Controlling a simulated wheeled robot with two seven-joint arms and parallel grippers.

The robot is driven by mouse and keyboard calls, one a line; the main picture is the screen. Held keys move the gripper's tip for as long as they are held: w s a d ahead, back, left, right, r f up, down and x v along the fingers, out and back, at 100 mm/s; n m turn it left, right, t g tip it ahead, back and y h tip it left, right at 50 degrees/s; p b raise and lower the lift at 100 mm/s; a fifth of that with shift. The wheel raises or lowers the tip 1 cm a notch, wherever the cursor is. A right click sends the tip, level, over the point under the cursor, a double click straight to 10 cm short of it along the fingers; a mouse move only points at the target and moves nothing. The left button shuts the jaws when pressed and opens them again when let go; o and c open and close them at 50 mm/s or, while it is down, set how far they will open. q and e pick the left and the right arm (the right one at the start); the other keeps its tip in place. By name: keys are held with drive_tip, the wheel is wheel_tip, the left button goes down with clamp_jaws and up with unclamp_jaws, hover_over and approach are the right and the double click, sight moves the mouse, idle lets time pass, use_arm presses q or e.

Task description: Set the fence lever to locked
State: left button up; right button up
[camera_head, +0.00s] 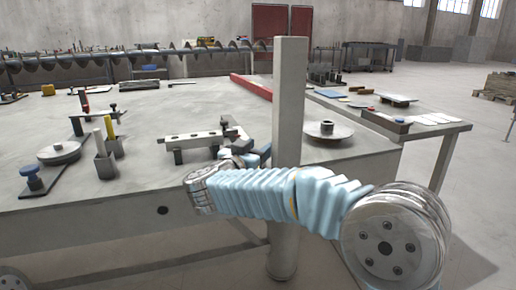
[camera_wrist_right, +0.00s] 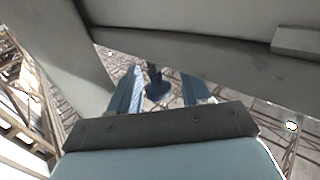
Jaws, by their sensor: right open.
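A light grey fence bar (camera_head: 188,138) with holes along it lies on dark supports near the table's front edge. My right gripper (camera_head: 246,156) is at the bar's right end, its blue-grey fingers partly hidden by my wrist. In the right wrist view the gripper (camera_wrist_right: 160,92) is open. A dark stem with a rounded end (camera_wrist_right: 157,88) shows between the spread fingers, with a gap visible on each side; it may be the fence lever. Whether the lever is locked cannot be told. My left gripper is out of view.
A pale upright post (camera_head: 290,100) stands just right of the gripper. A round flanged disc (camera_head: 328,131) sits right of the post. Cups with yellow and pale handles (camera_head: 106,165) and a blue-knobbed fixture (camera_head: 32,180) stand left. The table's middle (camera_head: 150,110) is mostly clear.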

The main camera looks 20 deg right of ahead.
drive_tip(key=shift+w+d, duration=0.15)
clamp_jaws()
idle(0.4)
drive_tip(key=shift+d+r+n+t+y, duration=0.1)
drive_tip(key=shift+d+n+t+y, duration=0.15)
drive_tip(key=shift+n+t+y, duration=0.15)
drive_tip(key=shift+w+n+t+y, duration=0.1)
drive_tip(key=shift+n+t+y, duration=0.3)
drive_tip(key=shift+y, duration=0.1)
unclamp_jaws()
